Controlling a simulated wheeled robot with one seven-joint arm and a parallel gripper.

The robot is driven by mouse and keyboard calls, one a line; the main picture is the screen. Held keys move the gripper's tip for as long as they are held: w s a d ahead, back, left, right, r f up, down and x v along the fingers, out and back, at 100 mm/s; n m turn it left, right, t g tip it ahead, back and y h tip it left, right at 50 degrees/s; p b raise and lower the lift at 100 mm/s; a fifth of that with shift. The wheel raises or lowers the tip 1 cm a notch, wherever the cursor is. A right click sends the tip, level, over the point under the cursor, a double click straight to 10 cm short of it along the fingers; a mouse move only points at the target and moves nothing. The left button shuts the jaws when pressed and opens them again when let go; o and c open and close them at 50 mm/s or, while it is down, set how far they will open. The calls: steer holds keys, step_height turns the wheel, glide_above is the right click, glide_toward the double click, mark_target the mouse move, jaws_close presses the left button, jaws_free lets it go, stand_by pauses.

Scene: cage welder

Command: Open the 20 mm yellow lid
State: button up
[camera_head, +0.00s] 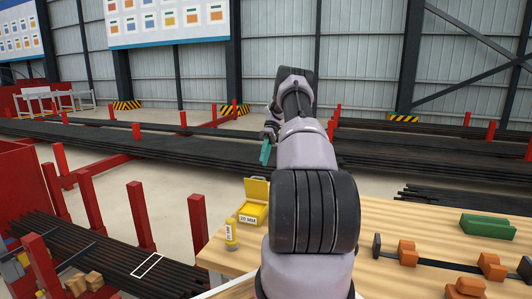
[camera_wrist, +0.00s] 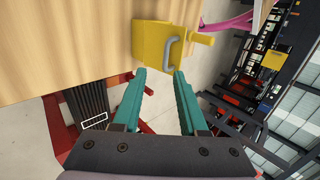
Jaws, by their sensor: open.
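The yellow box (camera_head: 252,212), labelled 20 MM, stands at the left edge of the wooden table. Its yellow lid (camera_head: 257,188) appears raised and tilted up at the back in the head view. In the wrist view the yellow box (camera_wrist: 150,40) shows a grey curved handle (camera_wrist: 172,50) facing me. My gripper (camera_head: 265,152) is above and behind the box in the head view. In the wrist view its two teal fingers (camera_wrist: 159,73) are apart, with nothing between them. The fingertips point toward the box and handle; I cannot tell the exact gap.
The wooden table (camera_head: 390,215) also holds a green block (camera_head: 487,226) and orange clamps (camera_head: 406,252) on a dark bar at right.

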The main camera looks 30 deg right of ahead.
steer(key=shift+v, duration=2.05)
